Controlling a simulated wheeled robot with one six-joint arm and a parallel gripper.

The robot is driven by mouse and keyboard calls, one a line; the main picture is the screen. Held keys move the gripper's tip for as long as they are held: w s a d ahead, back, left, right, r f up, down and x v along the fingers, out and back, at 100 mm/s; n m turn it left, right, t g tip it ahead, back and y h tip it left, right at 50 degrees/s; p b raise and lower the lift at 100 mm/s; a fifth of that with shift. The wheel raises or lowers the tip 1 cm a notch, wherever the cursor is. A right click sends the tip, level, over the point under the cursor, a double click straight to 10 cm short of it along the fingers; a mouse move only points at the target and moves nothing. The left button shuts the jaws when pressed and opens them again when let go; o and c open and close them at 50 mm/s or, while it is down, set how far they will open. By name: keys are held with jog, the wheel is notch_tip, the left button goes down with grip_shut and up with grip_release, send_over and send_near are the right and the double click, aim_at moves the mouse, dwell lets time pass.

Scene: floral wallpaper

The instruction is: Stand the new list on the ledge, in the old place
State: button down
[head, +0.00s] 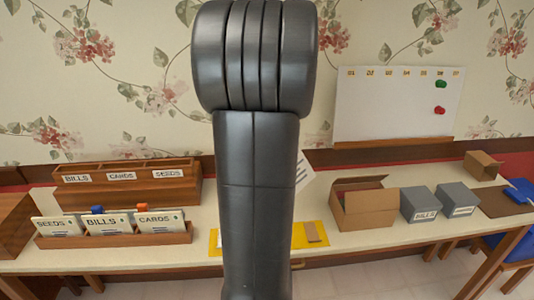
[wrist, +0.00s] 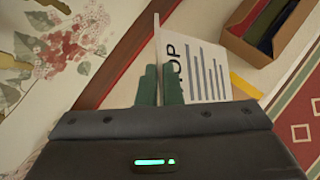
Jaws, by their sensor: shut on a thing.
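A white card (wrist: 205,75) with large black letters, partly covered, and a row of blue-grey bars is held in my gripper (wrist: 160,85). The green fingers are shut on its near left part, and the card stands up from them in the wrist view. In the head view a corner of the card (head: 304,171) shows tilted beside my arm, which hides the gripper and the rest of the card. A brown wooden ledge (head: 385,148) runs along the wall under the white board (head: 390,105). The card appears apart from the ledge. I see no other list on the visible part of the ledge.
The long table holds an open cardboard box (head: 365,207), two grey boxes (head: 420,203), a yellow mat (head: 300,236) partly behind my arm, and a card rack (head: 115,237) in front of a wooden sorter (head: 130,186). A blue chair (head: 508,250) stands at the right.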

jog(key=d+r+m+h, duration=0.4)
jog(key=d+r+m, duration=0.3)
jog(key=r+m, duration=0.3)
jog(key=shift+s+m+g+h, duration=0.2)
jog(key=shift+m+g+h, duration=0.15)
jog(key=shift+m, duration=0.55)
jog(key=shift+d+r, duration=0.1)
